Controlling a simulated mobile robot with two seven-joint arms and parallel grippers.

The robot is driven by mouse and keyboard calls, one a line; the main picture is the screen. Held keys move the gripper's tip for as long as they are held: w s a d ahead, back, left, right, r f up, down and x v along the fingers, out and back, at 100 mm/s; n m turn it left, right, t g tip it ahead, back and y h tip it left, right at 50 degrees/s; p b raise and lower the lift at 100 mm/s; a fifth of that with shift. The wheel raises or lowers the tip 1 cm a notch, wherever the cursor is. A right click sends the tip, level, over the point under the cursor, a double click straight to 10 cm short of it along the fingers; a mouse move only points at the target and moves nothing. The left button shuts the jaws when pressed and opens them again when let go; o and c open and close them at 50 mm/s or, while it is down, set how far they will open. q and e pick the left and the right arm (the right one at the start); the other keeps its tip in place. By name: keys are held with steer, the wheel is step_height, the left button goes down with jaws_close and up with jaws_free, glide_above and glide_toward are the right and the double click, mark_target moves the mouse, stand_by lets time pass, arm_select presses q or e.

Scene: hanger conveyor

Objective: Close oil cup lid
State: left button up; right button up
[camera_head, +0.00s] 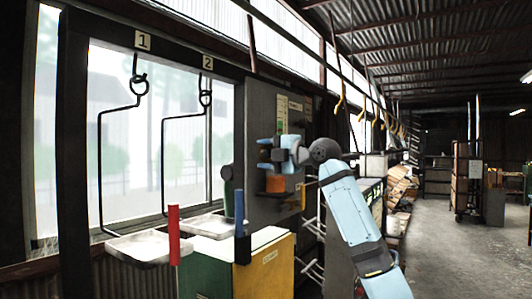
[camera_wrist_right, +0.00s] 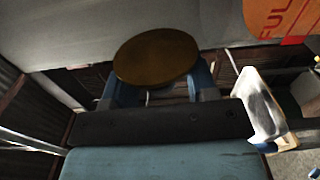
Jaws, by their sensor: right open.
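A round brownish-yellow disc, which looks like the oil cup lid (camera_wrist_right: 155,57), shows at the top middle of the right wrist view. My right gripper (camera_wrist_right: 153,90) is open, with its two blue fingers on either side below the disc. The disc overlaps the fingertips in the picture; I cannot tell whether they touch. An orange part with red "FUL" lettering, perhaps the oil cup (camera_wrist_right: 278,18), is cut off at the top right. In the head view, my right gripper (camera_head: 281,152) is in front of the dark panel, just above an orange part (camera_head: 275,184). My left gripper is not in view.
The dark panel (camera_head: 262,212) stands behind a green and yellow box (camera_head: 268,262). A red post (camera_head: 173,236) and a blue post (camera_head: 239,228) rise nearby. Two trays (camera_head: 140,247) hang on hooks at left.

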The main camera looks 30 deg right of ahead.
steer(key=shift+c, duration=0.3)
steer(key=c, duration=0.8)
steer(key=shift+c, duration=0.2)
